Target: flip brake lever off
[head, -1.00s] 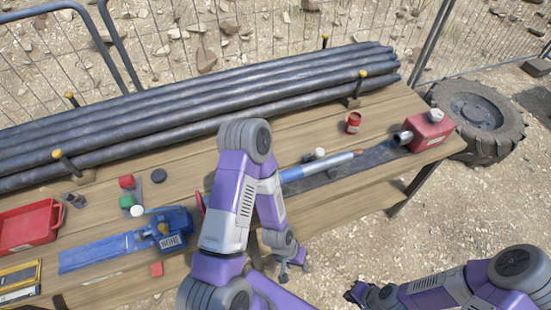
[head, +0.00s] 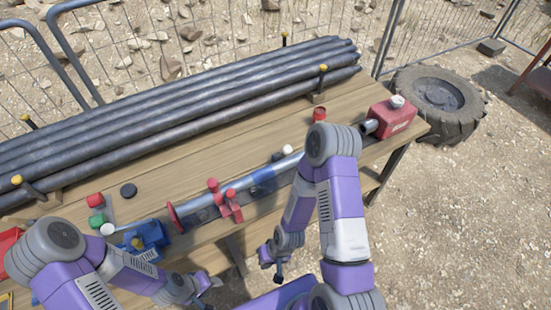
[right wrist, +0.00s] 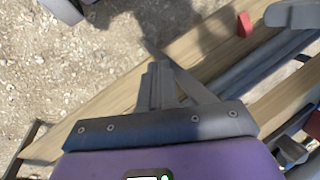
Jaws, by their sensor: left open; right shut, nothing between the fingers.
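A pair of upright red lever-like parts (head: 225,200) stands at a metal shaft (head: 250,180) on the wooden bench. A red disc (head: 174,216) sits at the shaft's left end. I cannot tell which red part is the brake lever. My left gripper (head: 207,284) is open and empty in front of the bench, below and left of the red parts. My right gripper (head: 273,268) is shut and empty beyond the front edge, below and right of them. Its closed fingers also show in the right wrist view (right wrist: 158,82). My right arm hides part of the shaft.
Long dark pipes (head: 180,105) lie along the back of the bench. A blue vise (head: 148,240) is at left, near red, green and white caps. A red can (head: 392,118) stands at the right end. A tyre (head: 437,105) lies beyond. A red block (right wrist: 244,24) shows in the wrist view.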

